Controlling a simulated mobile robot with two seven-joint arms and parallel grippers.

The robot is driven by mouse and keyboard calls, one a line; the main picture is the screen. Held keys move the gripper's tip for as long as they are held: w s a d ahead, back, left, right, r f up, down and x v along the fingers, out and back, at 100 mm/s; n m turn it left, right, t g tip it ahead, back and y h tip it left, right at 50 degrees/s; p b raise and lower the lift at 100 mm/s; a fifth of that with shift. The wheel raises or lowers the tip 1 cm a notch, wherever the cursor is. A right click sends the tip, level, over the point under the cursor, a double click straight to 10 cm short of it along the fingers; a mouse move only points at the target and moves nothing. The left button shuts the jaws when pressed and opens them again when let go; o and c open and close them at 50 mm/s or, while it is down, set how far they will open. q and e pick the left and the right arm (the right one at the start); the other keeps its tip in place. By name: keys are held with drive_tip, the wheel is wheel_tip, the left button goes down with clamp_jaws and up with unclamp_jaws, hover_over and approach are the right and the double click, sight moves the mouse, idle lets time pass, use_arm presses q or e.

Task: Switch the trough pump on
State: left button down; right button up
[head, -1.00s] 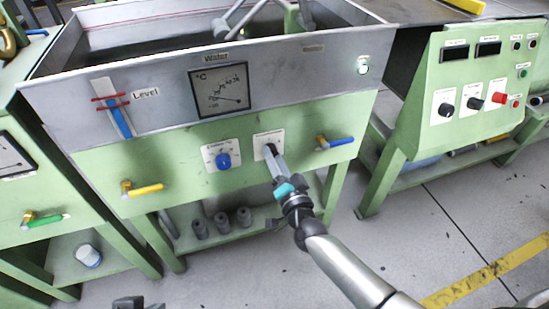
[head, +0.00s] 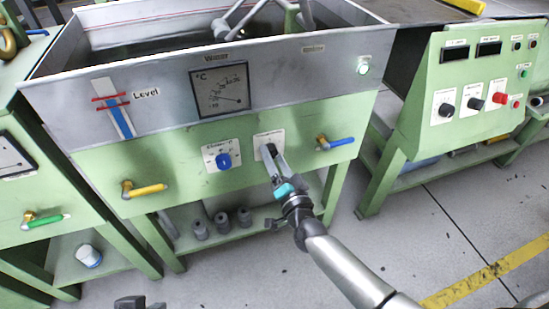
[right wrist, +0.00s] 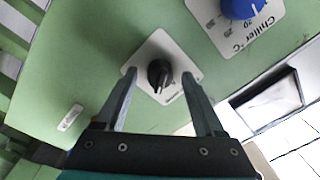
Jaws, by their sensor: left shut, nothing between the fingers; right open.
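The trough (head: 300,75) is a grey metal tank on a green stand. A black rotary switch (right wrist: 160,74) on a white plate sits on its green front panel, and the plate also shows in the head view (head: 262,140). My right gripper (right wrist: 160,80) is open, one finger on each side of the black knob with gaps visible; it hides most of the switch in the head view (head: 270,153). My left gripper (head: 130,302) is shut and empty, low at the bottom edge, only partly in view.
A blue chiller knob (head: 223,160) is left of the switch; a blue-handled valve (head: 337,142) is to its right. A yellow-handled valve (head: 145,189) sticks out further left. A green control console (head: 475,90) stands at right. Floor in front is clear.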

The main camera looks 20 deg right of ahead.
drive_tip(key=shift+s, duration=0.25)
use_arm(q)
wheel_tip(320, 180, down, 9)
drive_tip(key=g+p, duration=0.1)
drive_tip(key=p, duration=0.3)
drive_tip(key=shift+s+a+g, duration=0.15)
drive_tip(key=shift+s+g, duration=0.25)
drive_tip(key=shift+s, duration=0.05)
use_arm(e)
drive_tip(key=s, duration=1.4)
drive_tip(key=shift+s+d+f, duration=0.3)
drive_tip(key=shift+s+d, duration=0.1)
drive_tip(key=shift+d, duration=0.05)
